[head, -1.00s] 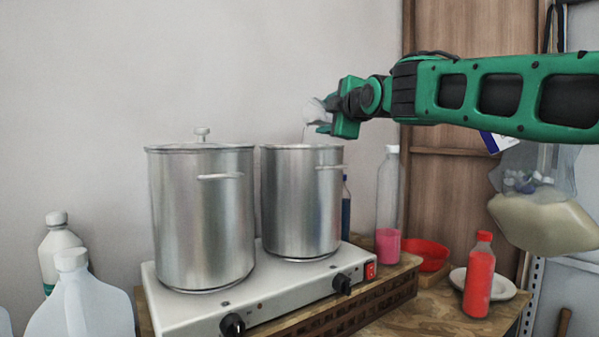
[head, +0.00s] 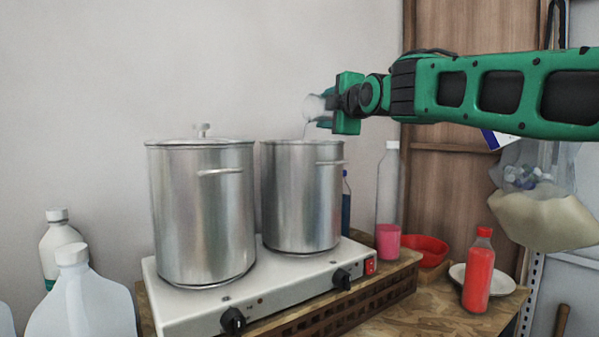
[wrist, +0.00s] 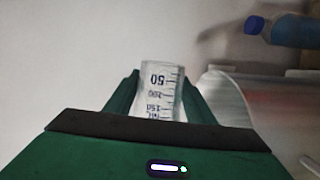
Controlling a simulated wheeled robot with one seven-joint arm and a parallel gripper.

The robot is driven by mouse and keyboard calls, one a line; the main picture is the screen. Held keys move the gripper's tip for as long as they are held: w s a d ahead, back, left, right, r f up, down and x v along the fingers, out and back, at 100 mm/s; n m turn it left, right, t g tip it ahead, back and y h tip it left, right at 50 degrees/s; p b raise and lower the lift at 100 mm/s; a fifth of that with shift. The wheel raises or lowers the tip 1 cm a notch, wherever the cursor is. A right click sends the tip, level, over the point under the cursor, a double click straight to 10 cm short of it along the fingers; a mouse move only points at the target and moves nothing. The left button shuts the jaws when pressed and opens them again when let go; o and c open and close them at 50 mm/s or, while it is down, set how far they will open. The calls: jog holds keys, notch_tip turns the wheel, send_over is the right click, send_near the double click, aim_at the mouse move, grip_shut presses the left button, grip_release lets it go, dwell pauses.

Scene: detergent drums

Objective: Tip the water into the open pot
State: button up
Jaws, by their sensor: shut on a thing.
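My gripper (head: 325,109) is shut on a clear measuring beaker (head: 312,106) above the open pot. The beaker is tipped, and a thin stream of water (head: 305,130) falls from it toward the open pot's mouth. In the wrist view the beaker (wrist: 160,88) sits between both fingers, its printed scale upside down. The open pot (head: 300,200) is the right-hand steel pot and shows no lid; its inside is hidden. Its blurred side (wrist: 265,112) shows at the right of the wrist view.
A lidded steel pot (head: 203,215) stands left on the same white hotplate (head: 290,284). A blue bottle (head: 346,205) and a tall bottle with pink liquid (head: 388,242) stand behind. A red bottle (head: 478,275) and red bowl (head: 432,250) are at right.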

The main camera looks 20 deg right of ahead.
jog(key=shift+r+n, duration=0.15)
jog(key=shift+n, duration=0.25)
jog(key=shift+s+a+r+n+t, duration=0.1)
jog(key=shift+a+r+n+t, duration=0.25)
jog(key=shift+n, duration=0.55)
jog(key=shift+d, duration=0.1)
